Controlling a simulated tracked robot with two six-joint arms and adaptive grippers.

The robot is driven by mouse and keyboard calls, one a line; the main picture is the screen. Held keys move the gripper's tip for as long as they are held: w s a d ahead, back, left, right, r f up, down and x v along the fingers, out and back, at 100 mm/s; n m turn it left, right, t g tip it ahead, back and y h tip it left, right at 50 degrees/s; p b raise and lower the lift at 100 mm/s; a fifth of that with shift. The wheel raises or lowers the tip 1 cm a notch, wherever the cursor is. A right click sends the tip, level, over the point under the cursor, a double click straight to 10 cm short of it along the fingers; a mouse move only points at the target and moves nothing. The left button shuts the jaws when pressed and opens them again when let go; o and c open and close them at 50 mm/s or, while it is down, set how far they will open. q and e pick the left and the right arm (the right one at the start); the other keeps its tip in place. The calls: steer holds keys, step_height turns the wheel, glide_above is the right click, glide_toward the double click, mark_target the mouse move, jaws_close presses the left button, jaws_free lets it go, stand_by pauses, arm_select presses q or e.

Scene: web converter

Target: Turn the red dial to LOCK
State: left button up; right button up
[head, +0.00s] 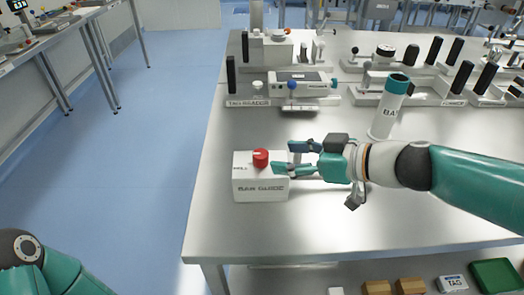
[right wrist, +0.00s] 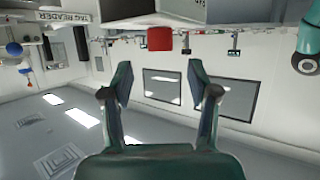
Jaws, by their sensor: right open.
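The red dial (head: 260,158) sits on top of a white box (head: 262,188) near the table's left edge. A pale mark shows on the dial; the small lettering beside it is too small to read. My right gripper (head: 282,157) is open and empty, just right of the dial, with its fingers pointing left towards it. In the right wrist view, which looks upside down, the red dial (right wrist: 160,38) shows beyond and between the spread fingertips (right wrist: 160,66), apart from them. My left gripper is out of view; only part of my left arm shows at bottom left.
A teal-capped cylinder (head: 390,108) stands on the table (head: 225,228) behind my right arm. A tag reader (head: 290,92) and other fixtures with black handles line the back. Bare tabletop lies in front of the box. Small boxes and a green tray (head: 497,276) sit on a lower shelf.

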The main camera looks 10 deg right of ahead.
mark_target(266, 155)
steer(key=x, duration=0.7)
steer(key=shift+w+a, duration=0.2)
steer(key=shift+a, duration=0.05)
steer(key=shift+c, duration=0.4)
steer(key=c, duration=1.1)
steer(key=shift+d, duration=0.15)
jaws_close()
